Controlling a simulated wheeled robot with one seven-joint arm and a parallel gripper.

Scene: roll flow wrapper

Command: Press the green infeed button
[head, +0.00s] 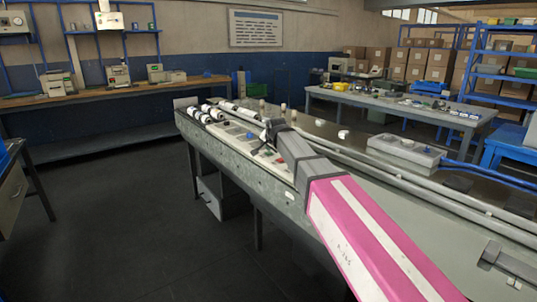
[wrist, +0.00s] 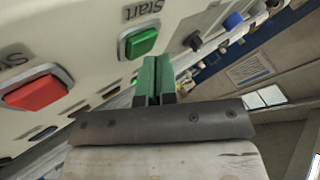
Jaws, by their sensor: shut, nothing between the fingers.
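A square green button (wrist: 142,42) sits on the pale control panel (wrist: 75,28) in the wrist view, under an upside-down "Start" label. No infeed label is readable. My gripper (wrist: 155,80) shows in the wrist view with its two green fingers together and nothing between them. Its tips appear just below the green button in the picture; I cannot tell whether they touch the panel. In the head view my gripper (head: 274,127) is over the machine's panel strip, and my arm hides part of that strip. The green button cannot be made out there.
A red button (wrist: 37,92) with a partly cut-off label lies left of the green one. A black knob (wrist: 193,42) and a blue button (wrist: 232,20) lie to the right. A grey box (head: 405,151) and long rails (head: 400,178) lie on the machine. The floor at left is clear.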

